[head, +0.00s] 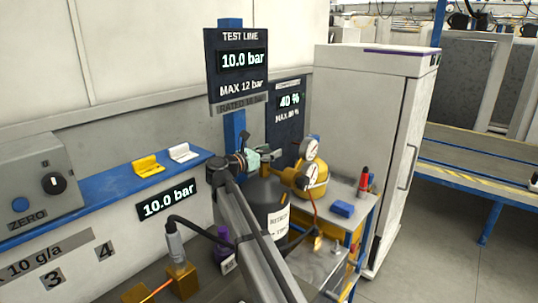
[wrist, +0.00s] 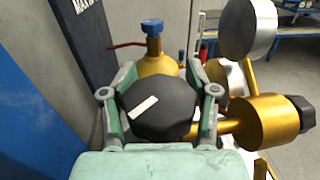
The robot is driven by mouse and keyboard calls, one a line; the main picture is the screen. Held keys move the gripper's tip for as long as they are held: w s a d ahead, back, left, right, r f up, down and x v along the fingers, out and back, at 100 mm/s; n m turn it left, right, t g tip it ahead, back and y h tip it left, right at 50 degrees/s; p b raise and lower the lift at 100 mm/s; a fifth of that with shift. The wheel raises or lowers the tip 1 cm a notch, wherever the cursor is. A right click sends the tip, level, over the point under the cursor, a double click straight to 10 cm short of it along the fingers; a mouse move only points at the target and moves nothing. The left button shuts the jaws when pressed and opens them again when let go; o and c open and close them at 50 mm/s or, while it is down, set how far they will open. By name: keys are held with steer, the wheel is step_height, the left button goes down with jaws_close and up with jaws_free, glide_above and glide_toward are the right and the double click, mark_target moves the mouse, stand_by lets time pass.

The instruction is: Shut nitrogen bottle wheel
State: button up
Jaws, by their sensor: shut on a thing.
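The nitrogen bottle wheel is a black, many-sided knob (wrist: 160,108) with a white slanted mark on top, in the middle of the wrist view. My gripper (wrist: 160,88), pale green, is shut on it, with one finger at each side. In the head view my gripper (head: 262,156) is above the dark bottle (head: 268,196), which has a white label. My arm hides part of the bottle, and I cannot make out the wheel there. A brass regulator (head: 312,181) with two round gauges stands right of the gripper; its brass body (wrist: 265,122) is close by in the wrist view.
A test line panel (head: 238,68) reads 10.0 bar, and another panel (head: 288,105) reads 40 %. A blue shelf (head: 110,200) runs along the wall at left. A white cabinet (head: 365,120) stands behind right. A blue-capped brass part (wrist: 155,62) is beyond the wheel.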

stand_by(0.3)
steer(key=o, duration=1)
steer(key=shift+c, duration=0.2)
steer(key=shift+s+r+n+t+y+p, duration=0.1)
steer(key=shift+n+t+y+p, duration=0.2)
steer(key=shift+y+p, duration=0.15)
